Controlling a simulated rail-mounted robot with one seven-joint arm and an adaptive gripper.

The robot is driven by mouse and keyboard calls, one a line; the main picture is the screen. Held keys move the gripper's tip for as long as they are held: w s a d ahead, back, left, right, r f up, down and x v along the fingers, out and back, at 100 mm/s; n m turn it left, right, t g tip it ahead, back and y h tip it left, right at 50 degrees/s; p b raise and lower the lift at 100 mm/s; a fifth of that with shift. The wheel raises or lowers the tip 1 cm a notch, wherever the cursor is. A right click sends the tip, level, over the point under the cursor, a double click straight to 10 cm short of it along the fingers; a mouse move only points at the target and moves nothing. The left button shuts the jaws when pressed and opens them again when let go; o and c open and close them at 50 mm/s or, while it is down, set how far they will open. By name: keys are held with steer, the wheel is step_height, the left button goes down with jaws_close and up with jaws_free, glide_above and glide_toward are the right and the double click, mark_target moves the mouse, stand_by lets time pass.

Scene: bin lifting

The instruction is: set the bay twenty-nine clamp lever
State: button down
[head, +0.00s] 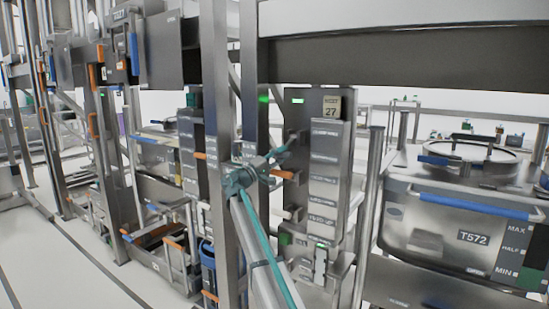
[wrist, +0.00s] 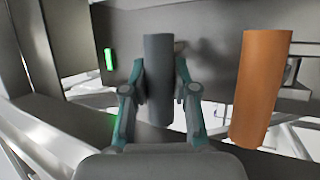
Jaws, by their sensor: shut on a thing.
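In the wrist view a dark grey cylindrical lever grip (wrist: 158,95) stands upright between the teal fingers of my gripper (wrist: 159,75). The fingers are shut on it, one on each side. An orange cylindrical grip (wrist: 262,90) stands to the right, apart from the fingers. In the head view my gripper (head: 277,160) reaches to the left side of a grey panel post with a column of label plates (head: 325,165). The sign (head: 332,104) above the plates appears to read 27. A short orange grip (head: 283,174) shows just below the gripper. My gripper hides much of the lever there.
A steel upright (head: 218,60) stands close to the left of my gripper, and a dark beam (head: 400,50) crosses above. A steel bin marked T572 (head: 440,235) with a blue handle stands at right. A green light (wrist: 109,59) glows at left in the wrist view.

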steer(key=shift+f, duration=0.25)
steer(key=c, duration=0.9)
jaws_free()
steer(key=shift+w+d+f, duration=0.1)
steer(key=shift+o, duration=0.2)
steer(key=v, duration=1.2)
